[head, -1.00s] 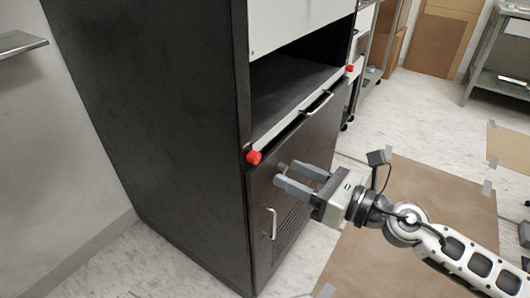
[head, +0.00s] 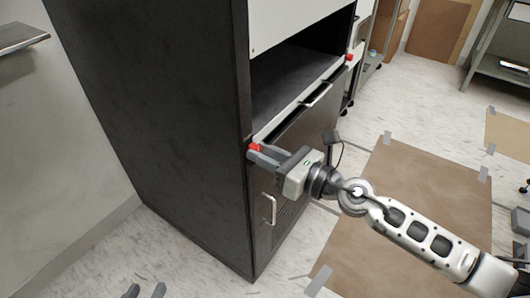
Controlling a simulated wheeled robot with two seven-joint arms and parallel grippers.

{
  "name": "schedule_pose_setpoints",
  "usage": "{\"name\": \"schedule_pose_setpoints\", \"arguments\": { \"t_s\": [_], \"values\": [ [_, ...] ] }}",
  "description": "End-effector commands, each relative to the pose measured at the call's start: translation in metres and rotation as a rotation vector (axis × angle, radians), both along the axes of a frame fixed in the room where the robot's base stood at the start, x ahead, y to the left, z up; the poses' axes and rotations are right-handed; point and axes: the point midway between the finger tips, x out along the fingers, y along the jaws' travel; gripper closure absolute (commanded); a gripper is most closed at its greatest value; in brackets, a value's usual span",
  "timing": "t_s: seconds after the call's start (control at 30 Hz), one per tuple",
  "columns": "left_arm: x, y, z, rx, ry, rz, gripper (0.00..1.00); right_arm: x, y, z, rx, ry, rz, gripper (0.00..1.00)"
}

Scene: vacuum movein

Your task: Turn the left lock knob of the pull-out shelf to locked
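The left lock knob (head: 254,147) is a small red knob at the near front corner of the dark cabinet, at the left end of the pull-out shelf (head: 290,111). My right gripper (head: 257,151) has its arm coming in from the right. Its grey fingers are at the knob, close together, and appear shut on it. They hide part of the knob, and its turn angle is not clear. A second red knob (head: 349,57) sits at the shelf's far end.
The cabinet's side panel (head: 165,130) stands left of the knob. A door with a silver handle (head: 269,209) is below the shelf. Brown floor sheets (head: 400,215) lie to the right. A metal wall shelf (head: 20,38) juts in at upper left.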

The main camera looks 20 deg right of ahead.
Motion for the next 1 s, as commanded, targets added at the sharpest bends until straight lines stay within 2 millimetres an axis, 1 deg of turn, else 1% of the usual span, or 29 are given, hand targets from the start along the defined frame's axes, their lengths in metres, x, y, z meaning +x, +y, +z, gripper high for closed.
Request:
{"name": "schedule_pose_setpoints", "arguments": {
  "t_s": [0.27,0.47,0.67,1.0],
  "values": [
    [0.0,0.0,0.001,0.0,0.001,0.0,0.64,0.0,0.0,0.001,0.014,0.011,0.0,1.0],
    [0.0,0.0,0.004,0.0,0.004,-0.001,0.64,0.0,0.0,0.001,0.076,0.06,0.0,1.0],
    [-0.001,0.0,0.005,0.0,0.016,-0.001,0.64,0.0,0.0,0.002,0.195,0.151,-0.001,1.0],
    [0.002,0.0,0.015,-0.005,0.024,0.005,0.64,0.0,-0.001,0.003,0.449,0.35,-0.002,1.0]
  ]
}}
